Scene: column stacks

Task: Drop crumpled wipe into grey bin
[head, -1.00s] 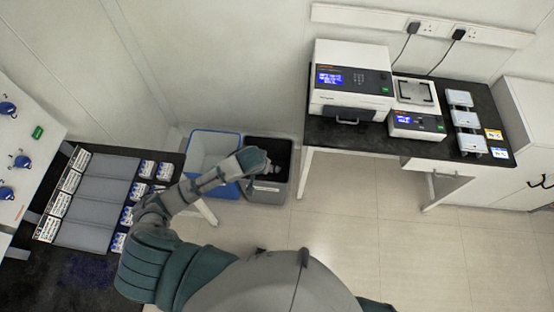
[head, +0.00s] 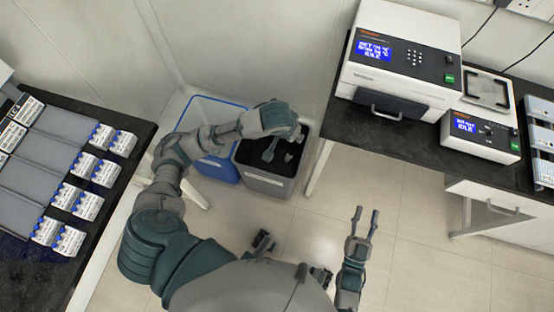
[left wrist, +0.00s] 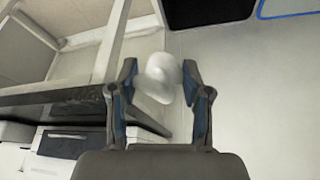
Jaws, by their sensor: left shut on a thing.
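The crumpled wipe (left wrist: 158,76) is a small white lump between the fingertips of my left gripper (left wrist: 163,72) in the left wrist view. The gripper is shut on it. In the head view my left gripper (head: 283,146) is over the opening of the grey bin (head: 266,186), which has a dark inside. I cannot make out the wipe there. My right gripper (head: 366,222) is open and empty, over the floor to the right of the bin.
A blue-rimmed bin (head: 215,168) stands directly left of the grey bin. A black bench (head: 420,150) with white instruments (head: 402,50) is at the right. A dark table (head: 110,180) with boxes of blue-capped vials (head: 90,205) is at the left.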

